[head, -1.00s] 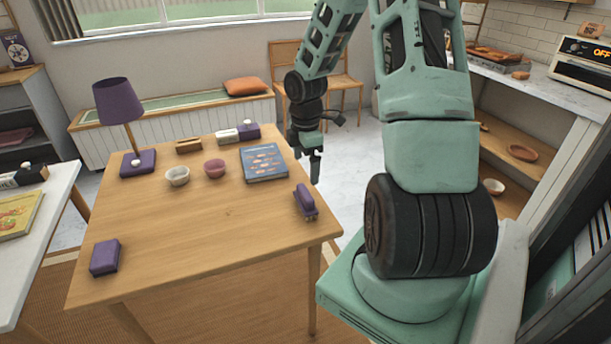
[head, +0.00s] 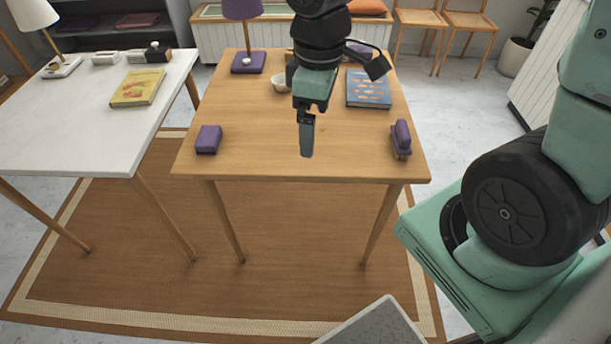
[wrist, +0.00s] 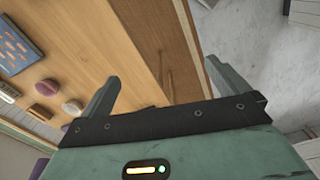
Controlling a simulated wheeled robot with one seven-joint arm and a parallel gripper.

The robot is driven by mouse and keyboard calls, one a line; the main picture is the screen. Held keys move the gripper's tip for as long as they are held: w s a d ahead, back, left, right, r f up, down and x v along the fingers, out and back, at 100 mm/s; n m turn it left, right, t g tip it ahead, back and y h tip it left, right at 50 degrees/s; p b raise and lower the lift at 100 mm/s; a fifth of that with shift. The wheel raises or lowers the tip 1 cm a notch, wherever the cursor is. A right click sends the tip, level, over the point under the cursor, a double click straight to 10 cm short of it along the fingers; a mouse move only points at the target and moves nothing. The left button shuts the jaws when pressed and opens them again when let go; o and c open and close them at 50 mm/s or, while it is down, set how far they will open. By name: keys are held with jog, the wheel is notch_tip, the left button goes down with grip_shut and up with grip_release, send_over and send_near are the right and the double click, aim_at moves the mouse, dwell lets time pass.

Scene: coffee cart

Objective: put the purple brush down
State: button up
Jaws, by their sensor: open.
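The purple brush (head: 401,139) lies on the wooden table (head: 275,160), near its right edge towards the front corner, with its bristles down on the top. My gripper (head: 306,150) is in front of the table's middle in the head view, well to the left of the brush and apart from it. In the wrist view my gripper (wrist: 161,72) has its two fingers spread wide with nothing between them. The brush does not show in the wrist view.
A purple block (head: 208,139) lies at the table's front left. A white table (head: 75,125) stands left. The wooden table's front middle is clear.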

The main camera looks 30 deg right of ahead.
jog(key=s+a+r+m, duration=0.1)
jog(key=s+a+r, duration=0.1)
jog(key=s+a, duration=0.7)
jog(key=s, duration=0.3)
jog(key=shift+s+m, duration=0.2)
jog(key=shift+m, duration=0.1)
jog(key=shift+a+r, duration=0.1)
